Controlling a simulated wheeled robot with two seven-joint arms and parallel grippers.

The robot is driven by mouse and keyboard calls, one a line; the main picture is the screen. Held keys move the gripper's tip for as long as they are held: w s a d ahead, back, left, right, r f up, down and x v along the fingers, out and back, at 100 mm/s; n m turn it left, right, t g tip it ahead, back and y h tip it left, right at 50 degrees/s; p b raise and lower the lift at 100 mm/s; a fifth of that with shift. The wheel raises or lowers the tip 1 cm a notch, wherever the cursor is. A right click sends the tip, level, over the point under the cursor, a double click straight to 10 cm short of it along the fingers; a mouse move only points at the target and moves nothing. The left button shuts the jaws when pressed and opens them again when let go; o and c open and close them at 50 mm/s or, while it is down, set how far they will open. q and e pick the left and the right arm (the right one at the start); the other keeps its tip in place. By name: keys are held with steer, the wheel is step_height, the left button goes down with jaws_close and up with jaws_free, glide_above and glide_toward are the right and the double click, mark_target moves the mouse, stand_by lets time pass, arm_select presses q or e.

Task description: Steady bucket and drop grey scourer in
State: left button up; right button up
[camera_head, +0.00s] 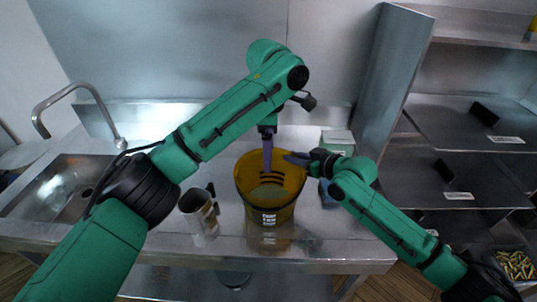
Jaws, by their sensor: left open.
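An amber see-through bucket (257,212) with dark lettering stands upright on the steel counter. My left gripper (267,165) is open and points down into the bucket's mouth from above. A grey-green patch (268,193) shows low inside the bucket; it may be the grey scourer, but I cannot tell for sure. My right gripper (296,159) is at the bucket's right rim, its fingers reaching over the opening. I cannot tell whether it grips the rim.
A metal mug (197,211) stands left of the bucket. A sink (62,188) with a tap is at the left. A pale green box (338,138) and a blue item (328,193) lie to the right, near my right arm. Steel shelves (470,125) stand at far right.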

steer(key=o, duration=0.3)
steer(key=shift+s+d, duration=0.3)
steer(key=shift+b+v, duration=2)
steer(key=shift+v, duration=4.85)
steer(key=shift+r, duration=0.1)
